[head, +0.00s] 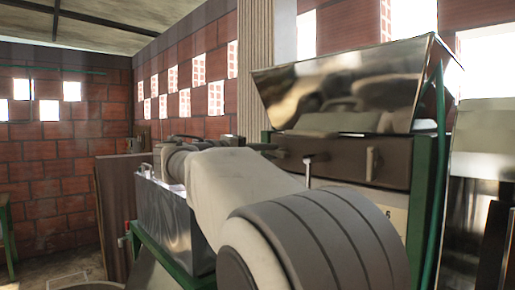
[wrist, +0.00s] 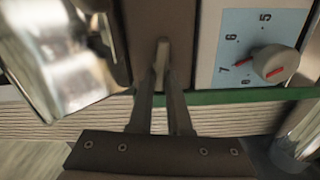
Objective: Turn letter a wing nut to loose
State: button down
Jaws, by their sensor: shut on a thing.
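My gripper (wrist: 162,62) is in front of a brown panel (wrist: 185,20) in the wrist view. Its two fingers come together on a small pale upright piece, which looks like the wing nut (wrist: 162,48). The fingertips hide part of it, and I see no letter on it. In the head view my own arm covers much of the middle, and the fingertips cannot be made out clearly. The brown panel (head: 340,160) shows there with a small T-shaped piece (head: 308,164) and an upright handle-like piece (head: 371,160) on its front.
A dial (wrist: 275,65) with a red mark sits on a pale blue numbered plate right of my gripper. A shiny metal hopper (head: 345,85) stands above the panel. A green frame post (head: 419,190) is at right, and a metal box (head: 172,215) at left.

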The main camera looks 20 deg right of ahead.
jog(key=shift+d+f+n, duration=0.1)
jog(key=shift+f+n, duration=0.2)
jog(key=shift+n, duration=0.3)
jog(key=c, duration=0.9)
grip_release()
jog(key=shift+s+r, duration=0.1)
jog(key=shift+s, duration=0.05)
jog(key=shift+o, duration=0.2)
jog(key=shift+a, duration=0.25)
jog(key=b+v, duration=0.1)
jog(key=v, duration=1.6)
